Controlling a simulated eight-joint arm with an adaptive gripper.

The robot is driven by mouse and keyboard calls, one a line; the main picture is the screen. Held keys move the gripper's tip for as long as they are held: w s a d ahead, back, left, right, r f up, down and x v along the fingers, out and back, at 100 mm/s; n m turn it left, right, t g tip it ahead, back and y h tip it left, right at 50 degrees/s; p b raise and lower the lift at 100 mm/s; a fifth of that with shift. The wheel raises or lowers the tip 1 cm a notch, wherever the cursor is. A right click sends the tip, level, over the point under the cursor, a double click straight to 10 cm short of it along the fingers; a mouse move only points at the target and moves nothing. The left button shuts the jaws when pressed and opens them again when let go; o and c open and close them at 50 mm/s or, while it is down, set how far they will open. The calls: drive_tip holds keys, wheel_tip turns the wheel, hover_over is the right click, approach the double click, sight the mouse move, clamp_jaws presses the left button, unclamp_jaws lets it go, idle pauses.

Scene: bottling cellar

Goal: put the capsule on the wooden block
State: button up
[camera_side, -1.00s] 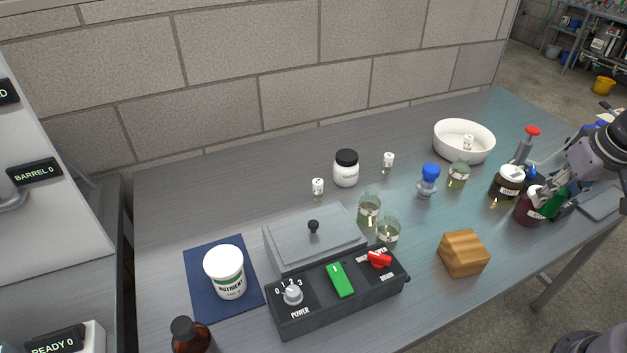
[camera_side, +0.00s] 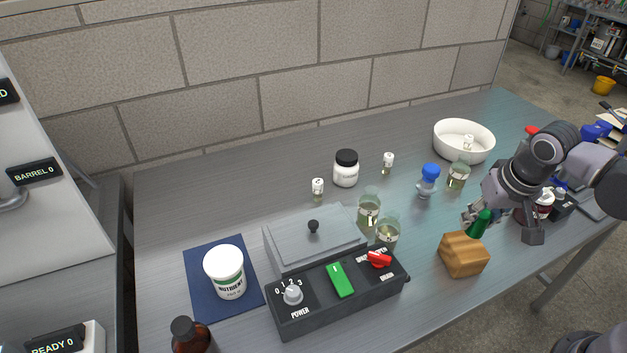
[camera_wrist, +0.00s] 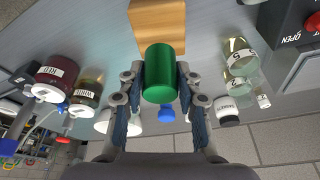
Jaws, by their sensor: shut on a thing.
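The capsule (camera_side: 480,223) is a green cylinder-like piece held in my gripper (camera_side: 487,221), at the right of the side view. In the wrist view the green capsule (camera_wrist: 160,72) sits between the two fingers of my gripper (camera_wrist: 160,88), which are shut on it. The wooden block (camera_side: 463,254) stands on the bench just below the capsule in the side view. The block (camera_wrist: 157,27) also shows at the top of the wrist view, partly hidden behind the capsule. I cannot tell whether the capsule touches the block.
A blue-topped bottle (camera_side: 428,181) and a small glass jar (camera_side: 458,176) stand behind the block. A white bowl (camera_side: 463,142) is at the back right. The control box (camera_side: 337,290) with a red switch is to the left. Dark jars stand right of my gripper, partly hidden.

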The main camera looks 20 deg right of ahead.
sight(486, 215)
drive_tip(key=shift+f, duration=1.8)
drive_tip(key=shift+f, duration=0.15)
drive_tip(key=o, duration=0.6)
drive_tip(key=shift+o, duration=0.2)
drive_tip(key=r+n, duration=0.1)
drive_tip(key=r, duration=0.2)
drive_tip(key=s+r+n+t, duration=0.1)
drive_tip(key=r, duration=0.2)
drive_tip(key=r+t+y, duration=0.1)
drive_tip(key=r, duration=0.2)
drive_tip(key=shift+s+a+r+n, duration=0.25)
drive_tip(key=shift+s+r+n, duration=0.05)
drive_tip(key=shift+s+n, duration=0.1)
drive_tip(key=shift+w+d+f+n+t, duration=0.15)
drive_tip(key=shift+w+n+t, duration=0.15)
drive_tip(key=shift+n+t, duration=0.2)
drive_tip(key=shift+w+d+f+n+t, duration=0.15)
drive_tip(key=shift+w+n+t, duration=0.1)
drive_tip(key=shift+n+t, duration=0.2)
